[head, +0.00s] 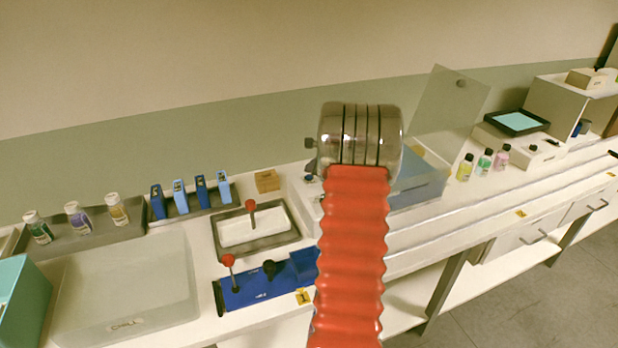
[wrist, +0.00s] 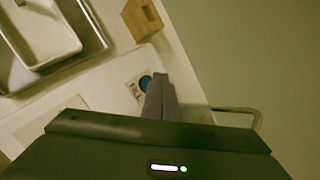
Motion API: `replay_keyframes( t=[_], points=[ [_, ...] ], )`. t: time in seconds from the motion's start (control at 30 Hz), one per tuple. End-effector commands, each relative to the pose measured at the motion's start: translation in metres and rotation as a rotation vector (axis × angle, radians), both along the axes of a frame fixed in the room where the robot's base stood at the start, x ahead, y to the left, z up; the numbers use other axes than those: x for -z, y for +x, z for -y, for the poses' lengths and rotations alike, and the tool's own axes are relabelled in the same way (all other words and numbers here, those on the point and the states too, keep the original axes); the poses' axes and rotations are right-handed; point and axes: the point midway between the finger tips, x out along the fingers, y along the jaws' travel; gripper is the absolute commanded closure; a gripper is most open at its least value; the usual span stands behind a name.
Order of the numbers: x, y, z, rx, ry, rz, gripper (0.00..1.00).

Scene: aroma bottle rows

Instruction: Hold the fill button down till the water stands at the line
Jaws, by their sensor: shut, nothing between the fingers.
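The blue round fill button (wrist: 146,82) sits on a white housing beside a small printed label in the wrist view. My gripper (wrist: 160,82) is shut and empty, its dark fingertips just right of the button and partly overlapping it. I cannot tell whether they touch it. In the head view a clear tank (head: 428,190) with a bluish tint stands behind my arm, its clear lid (head: 452,105) raised. My arm hides part of the tank and most of the housing. I cannot make out the water level or the line.
A wooden block (head: 267,181) stands left of the housing. A grey tray (head: 262,240) with a white insert and a blue rack (head: 262,290) with red-knobbed stick lie further left. Small bottles (head: 484,162) stand right of the tank.

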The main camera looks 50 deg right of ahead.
Motion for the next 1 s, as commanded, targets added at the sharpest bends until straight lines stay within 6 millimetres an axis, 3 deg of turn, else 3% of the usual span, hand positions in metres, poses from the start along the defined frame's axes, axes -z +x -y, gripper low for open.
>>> replay_keyframes(
  t=[0.27,1.0],
  points=[
    [-0.004,0.0,0.0,0.0,-0.001,0.0,1.0],
    [-0.05,0.0,0.0,0.0,0.0,0.0,1.0]
  ],
)
